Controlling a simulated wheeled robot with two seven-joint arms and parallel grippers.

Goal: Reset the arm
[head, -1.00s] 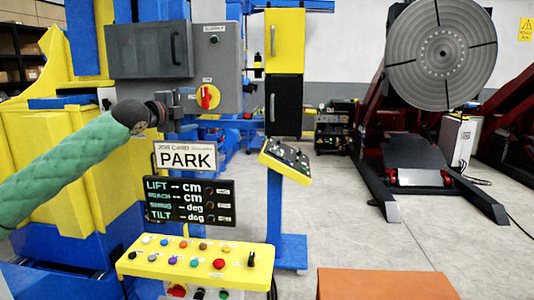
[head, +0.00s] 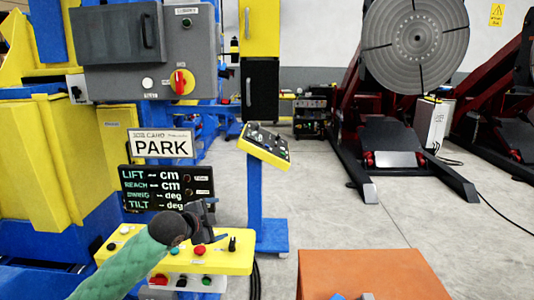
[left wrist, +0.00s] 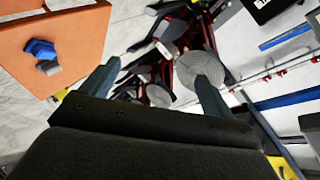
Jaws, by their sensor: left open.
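The yellow button console (head: 236,262) stands at the lower left in the head view, with several coloured buttons and a small black switch (head: 232,243) on top. A red button (head: 200,250) shows right beside my gripper. My left gripper (head: 214,222) is open and empty, in front of or above the console; contact cannot be told. My forearm and gripper hide several buttons. Behind is a card reading PARK (head: 161,143) and a black display (head: 140,183) with LIFT, REACH, SWING and TILT lines showing dashes. The left wrist view shows two spread fingers (left wrist: 156,90) with nothing between them.
A grey cabinet (head: 215,50) with a red-and-yellow switch (head: 181,82) is above the display. A slanted panel (head: 264,146) stands on a blue post. An orange box top (head: 370,270) is at front right, with a blue piece (left wrist: 40,47) on it. Floor between is clear.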

